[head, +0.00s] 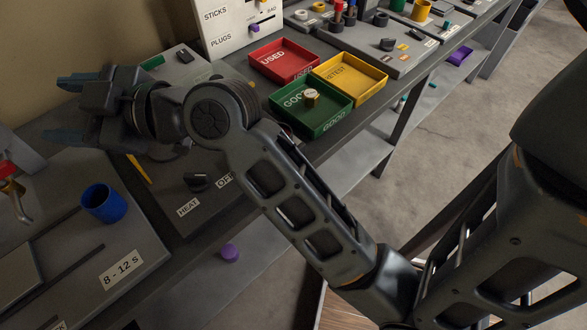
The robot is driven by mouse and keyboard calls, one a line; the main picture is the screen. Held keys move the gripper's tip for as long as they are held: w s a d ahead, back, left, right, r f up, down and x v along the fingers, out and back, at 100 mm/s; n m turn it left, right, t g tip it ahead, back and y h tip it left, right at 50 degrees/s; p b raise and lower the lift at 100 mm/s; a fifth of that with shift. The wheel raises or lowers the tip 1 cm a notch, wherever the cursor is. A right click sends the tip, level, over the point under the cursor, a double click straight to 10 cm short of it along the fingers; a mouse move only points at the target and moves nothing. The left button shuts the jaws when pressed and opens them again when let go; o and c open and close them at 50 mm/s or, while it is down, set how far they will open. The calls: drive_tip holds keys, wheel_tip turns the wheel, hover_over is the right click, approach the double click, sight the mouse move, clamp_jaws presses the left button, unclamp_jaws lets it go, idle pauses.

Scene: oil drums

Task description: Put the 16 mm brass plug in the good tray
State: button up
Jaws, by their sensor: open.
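The good tray (335,126) is green, marked GOOD, and stands on the bench right of the centre. A small brass-coloured plug (312,97) with a pale top is in it, near its back edge. I cannot read its size. My gripper (66,108) is at the left, well away from the tray. Its two fingers are apart and point left, with nothing seen between them. My arm crosses the middle of the view and hides part of the bench.
A red USED tray (270,60) and a yellow RETEST tray (372,79) adjoin the green one. A white STICKS/PLUGS board (238,24) stands behind. A blue cup (104,203) is at the left. A purple piece (229,252) lies on the lower shelf. Floor is clear at right.

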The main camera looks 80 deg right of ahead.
drive_tip(key=s+a+f+m+g+h, duration=0.1)
drive_tip(key=s+a+f+m+h, duration=0.1)
drive_tip(key=s+f+m, duration=0.5)
drive_tip(key=s+a+f+m+g+h, duration=0.1)
drive_tip(key=s+a+f+h, duration=0.3)
drive_tip(key=s, duration=0.7)
drive_tip(key=s+d+n+y, duration=0.1)
drive_tip(key=s+d, duration=0.1)
drive_tip(key=s, duration=0.6)
drive_tip(key=s+d+y, duration=0.2)
drive_tip(key=s+d, duration=0.1)
drive_tip(key=s, duration=0.5)
drive_tip(key=shift+s+f+n+y, duration=0.15)
drive_tip(key=shift+s+n+y, duration=0.15)
drive_tip(key=shift+s+n, duration=0.1)
